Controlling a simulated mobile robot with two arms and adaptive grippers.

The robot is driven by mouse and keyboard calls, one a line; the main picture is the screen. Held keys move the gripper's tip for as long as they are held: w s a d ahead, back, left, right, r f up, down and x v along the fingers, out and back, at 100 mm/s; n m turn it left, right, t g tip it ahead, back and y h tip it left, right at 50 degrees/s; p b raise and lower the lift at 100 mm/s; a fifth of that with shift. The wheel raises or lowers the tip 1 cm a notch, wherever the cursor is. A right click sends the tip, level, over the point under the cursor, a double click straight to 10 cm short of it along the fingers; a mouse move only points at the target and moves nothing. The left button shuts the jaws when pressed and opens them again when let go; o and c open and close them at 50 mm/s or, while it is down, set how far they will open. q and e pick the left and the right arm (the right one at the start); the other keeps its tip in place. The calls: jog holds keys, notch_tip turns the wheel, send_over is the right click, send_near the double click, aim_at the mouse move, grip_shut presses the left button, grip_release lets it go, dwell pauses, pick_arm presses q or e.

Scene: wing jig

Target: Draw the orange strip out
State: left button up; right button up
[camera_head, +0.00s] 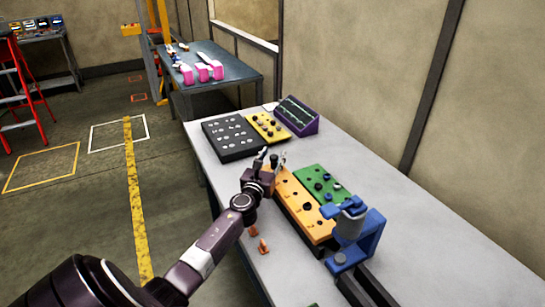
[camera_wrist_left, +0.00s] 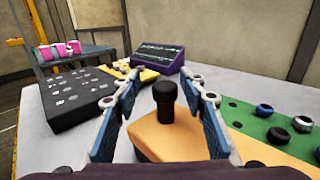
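The orange strip (camera_head: 303,207) lies on the grey table beside a green strip (camera_head: 318,181), and it has several dark holes. In the left wrist view the near end of the orange strip (camera_wrist_left: 160,146) carries an upright black knob (camera_wrist_left: 165,101). My left gripper (camera_head: 272,160) is at the far end of the strip in the head view. Its two blue-padded fingers (camera_wrist_left: 165,112) stand apart, one on each side of the knob, with gaps visible, so it is open. The lower part of the fingers is partly out of view. My right gripper is not in view.
A blue clamp-like fixture (camera_head: 352,232) stands at the strips' near end. A black board (camera_head: 236,137), a yellow board (camera_head: 267,127) and a purple rack (camera_head: 297,116) lie beyond the gripper. Small orange pieces (camera_head: 263,246) lie left of the strip. The table's right side is clear.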

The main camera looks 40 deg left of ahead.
pick_arm(q)
jog(key=shift+d, duration=0.1)
jog(key=v, duration=1.2)
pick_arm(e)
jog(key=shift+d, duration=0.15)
